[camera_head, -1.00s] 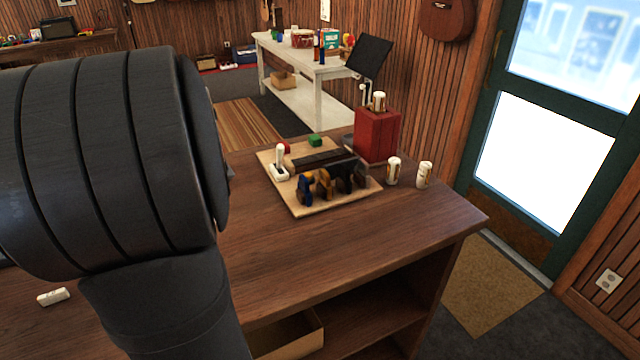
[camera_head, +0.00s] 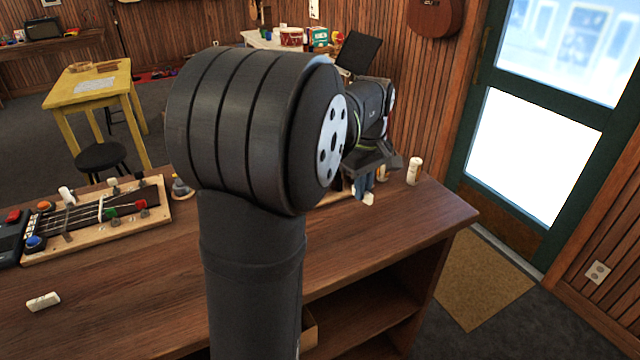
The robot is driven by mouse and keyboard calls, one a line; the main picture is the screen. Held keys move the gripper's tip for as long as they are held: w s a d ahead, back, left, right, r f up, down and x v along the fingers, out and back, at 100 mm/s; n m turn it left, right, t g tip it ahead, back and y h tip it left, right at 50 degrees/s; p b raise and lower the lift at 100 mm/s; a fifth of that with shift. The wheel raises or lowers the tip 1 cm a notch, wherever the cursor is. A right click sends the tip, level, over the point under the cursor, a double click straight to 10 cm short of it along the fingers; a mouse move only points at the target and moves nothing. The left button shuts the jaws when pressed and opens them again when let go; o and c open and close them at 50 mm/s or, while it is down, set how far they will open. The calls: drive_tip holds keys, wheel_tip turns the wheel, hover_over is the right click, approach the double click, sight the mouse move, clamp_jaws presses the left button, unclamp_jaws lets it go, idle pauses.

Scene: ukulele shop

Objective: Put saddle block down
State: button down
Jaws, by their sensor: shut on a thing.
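My gripper (camera_head: 364,184) is at the right end of the wooden workbench, pointing down. It is partly hidden behind my own arm. A small white piece (camera_head: 368,199) with blue just above it shows at its fingertips. I take this white piece as the saddle block, held in the shut jaws; its exact shape is too small to tell. It is over or beside the front right of the light wooden tray (camera_head: 334,197), which my arm mostly hides. I cannot tell whether the piece touches the bench.
A white labelled cylinder (camera_head: 414,171) stands right of my gripper, near the bench's right edge. A fretboard jig (camera_head: 98,215) and a small white block (camera_head: 43,301) lie on the left. The bench's front right (camera_head: 400,222) is clear.

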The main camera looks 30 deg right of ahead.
drive_tip(key=s+d+m, duration=0.2)
drive_tip(key=s+d, duration=0.5)
drive_tip(key=d, duration=0.1)
hover_over(369, 219)
wheel_tip(369, 219, down, 7)
drive_tip(key=shift+w+f, duration=0.1)
drive_tip(key=shift+f, duration=2)
drive_tip(key=shift+f, duration=0.1)
drive_tip(key=c, duration=1.8)
unclamp_jaws()
drive_tip(key=shift+c, duration=0.2)
drive_tip(key=o, duration=0.3)
drive_tip(key=shift+o, duration=0.2)
